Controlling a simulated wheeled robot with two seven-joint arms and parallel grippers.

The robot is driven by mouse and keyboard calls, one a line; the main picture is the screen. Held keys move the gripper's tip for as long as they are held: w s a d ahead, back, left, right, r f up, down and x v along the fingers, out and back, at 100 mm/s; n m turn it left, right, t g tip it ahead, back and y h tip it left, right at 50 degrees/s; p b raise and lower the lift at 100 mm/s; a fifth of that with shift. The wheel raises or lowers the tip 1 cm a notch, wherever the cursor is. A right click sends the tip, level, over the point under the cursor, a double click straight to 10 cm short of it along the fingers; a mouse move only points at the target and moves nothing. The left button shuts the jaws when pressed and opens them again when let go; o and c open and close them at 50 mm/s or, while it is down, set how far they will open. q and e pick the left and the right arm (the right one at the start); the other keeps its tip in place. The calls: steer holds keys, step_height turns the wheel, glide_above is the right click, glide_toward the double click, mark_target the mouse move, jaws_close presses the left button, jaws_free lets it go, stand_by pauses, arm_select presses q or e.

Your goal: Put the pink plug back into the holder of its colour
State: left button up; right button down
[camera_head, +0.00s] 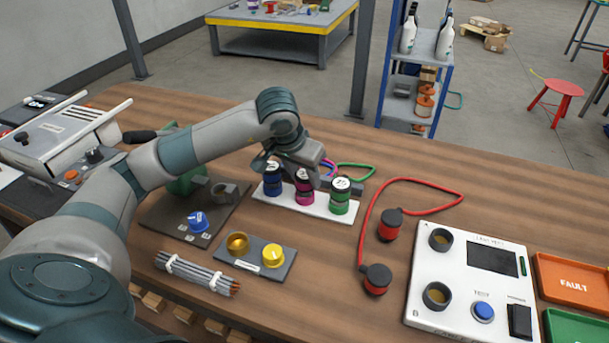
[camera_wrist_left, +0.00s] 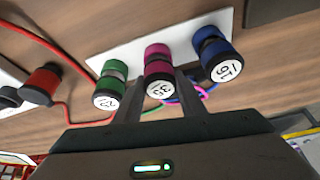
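The pink plug (camera_head: 304,178) has a white cap and stands upright on the white strip (camera_head: 262,206), in the middle place over the pink holder (camera_head: 305,198). It also shows in the left wrist view (camera_wrist_left: 158,70), with its cap marked 35. My left gripper (camera_head: 300,172) reaches it from behind. In the left wrist view its two fingers (camera_wrist_left: 160,88) lie close along both sides of the pink plug and appear shut on it. Where plug and holder meet is hard to make out. My right gripper is not in view.
The blue plug (camera_head: 272,180) and green plug (camera_head: 340,195) stand close on either side on the same strip. Coloured cables loop behind. Black-and-red connectors (camera_head: 377,279) with a red cable, a white tester (camera_head: 455,262), and a grey block with yellow caps (camera_head: 253,258) surround the strip.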

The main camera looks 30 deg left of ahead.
arm_select(q)
steer(key=o, duration=0.5)
steer(key=shift+p+v, duration=0.4)
steer(key=shift+v, duration=0.4)
steer(key=p+v, duration=0.6)
steer(key=v, duration=0.9)
steer(key=shift+r+p, duration=0.35)
steer(key=shift+r, duration=0.05)
steer(key=shift+r, duration=0.1)
